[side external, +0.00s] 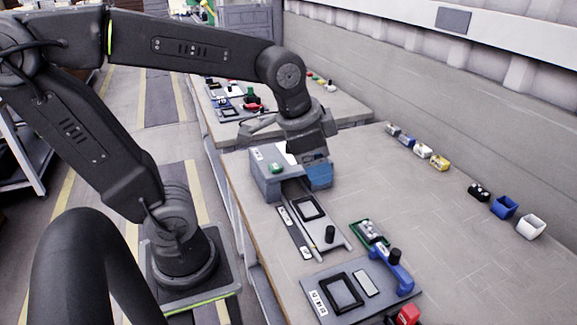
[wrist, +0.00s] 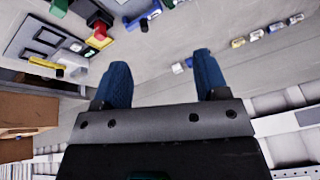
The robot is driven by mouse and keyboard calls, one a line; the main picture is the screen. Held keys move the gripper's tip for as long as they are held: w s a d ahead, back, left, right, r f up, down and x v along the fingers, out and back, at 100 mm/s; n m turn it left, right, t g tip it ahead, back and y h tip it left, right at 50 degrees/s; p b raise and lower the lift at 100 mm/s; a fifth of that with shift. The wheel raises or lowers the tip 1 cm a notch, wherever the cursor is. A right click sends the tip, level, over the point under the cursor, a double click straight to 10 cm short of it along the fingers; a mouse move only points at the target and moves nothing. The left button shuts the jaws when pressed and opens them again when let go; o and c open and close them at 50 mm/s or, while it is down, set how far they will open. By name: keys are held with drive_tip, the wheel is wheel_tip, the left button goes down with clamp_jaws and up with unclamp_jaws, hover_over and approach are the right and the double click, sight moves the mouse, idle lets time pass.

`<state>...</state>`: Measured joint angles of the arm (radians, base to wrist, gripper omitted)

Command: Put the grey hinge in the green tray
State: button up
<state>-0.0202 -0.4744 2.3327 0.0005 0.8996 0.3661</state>
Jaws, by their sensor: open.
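The green tray (side external: 361,241) lies on the bench right of the middle in the side view. Its edge is cut off at the top of the wrist view (wrist: 168,3). Small pale grey pieces (side external: 370,228) lie in the tray; I cannot tell whether one is the grey hinge. I cannot pick out the hinge for sure elsewhere. My gripper (side external: 318,180) is beside the grey box, behind and left of the tray and apart from it. In the wrist view its blue fingers stand apart with nothing between them (wrist: 160,72).
A grey box (side external: 266,181) with a green button stands close to my gripper. A blue tool (side external: 402,278) and a red part (side external: 407,315) are near the tray. A blue bin (side external: 504,207) and a white bin (side external: 531,227) stand right. The bench middle-right is clear.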

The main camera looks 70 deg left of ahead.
drive_tip(key=s+n, duration=0.1)
drive_tip(key=s, duration=0.1)
drive_tip(key=s+n, duration=0.1)
drive_tip(key=s+n+t, duration=0.1)
drive_tip(key=s+n, duration=0.1)
drive_tip(key=shift+s+d+f, duration=0.1)
drive_tip(key=shift+s+d, duration=0.2)
idle(0.9)
